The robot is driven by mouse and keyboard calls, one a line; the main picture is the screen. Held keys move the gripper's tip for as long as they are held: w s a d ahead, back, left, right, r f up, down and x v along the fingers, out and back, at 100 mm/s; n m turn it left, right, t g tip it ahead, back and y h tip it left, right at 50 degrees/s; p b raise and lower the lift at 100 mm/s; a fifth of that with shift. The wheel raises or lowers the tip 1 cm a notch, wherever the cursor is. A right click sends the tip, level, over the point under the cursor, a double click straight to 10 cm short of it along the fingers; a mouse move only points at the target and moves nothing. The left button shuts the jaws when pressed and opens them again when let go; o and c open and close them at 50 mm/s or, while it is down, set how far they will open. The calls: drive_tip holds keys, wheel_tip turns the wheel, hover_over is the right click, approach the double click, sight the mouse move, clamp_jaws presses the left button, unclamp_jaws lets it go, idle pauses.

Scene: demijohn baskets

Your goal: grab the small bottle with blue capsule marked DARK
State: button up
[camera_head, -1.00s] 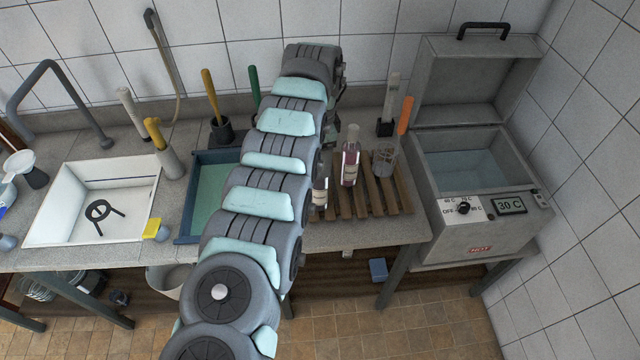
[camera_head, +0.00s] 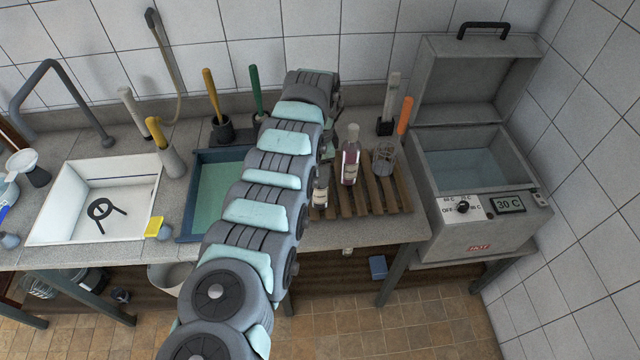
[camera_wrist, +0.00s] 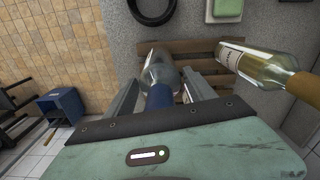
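A small clear bottle with a blue capsule (camera_wrist: 158,97) lies between the fingers of my gripper (camera_wrist: 162,81) in the wrist view, capsule toward the palm. The fingers are apart, with a gap visible beside the bottle. No DARK marking is readable. In the head view, a small bottle (camera_head: 320,191) stands at the left part of the wooden slatted rack (camera_head: 376,195), beside my arm; it appears to be the same one. My arm largely hides the gripper in the head view.
A second bottle, with a gold capsule (camera_wrist: 302,87) and pale label, is close right of the gripper in the wrist view. A glass beaker (camera_head: 384,160) stands on the rack. The heated bath (camera_head: 480,225) with raised lid is to the right; a blue-rimmed tray (camera_head: 187,205) is left.

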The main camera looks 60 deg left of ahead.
clamp_jaws()
idle(0.5)
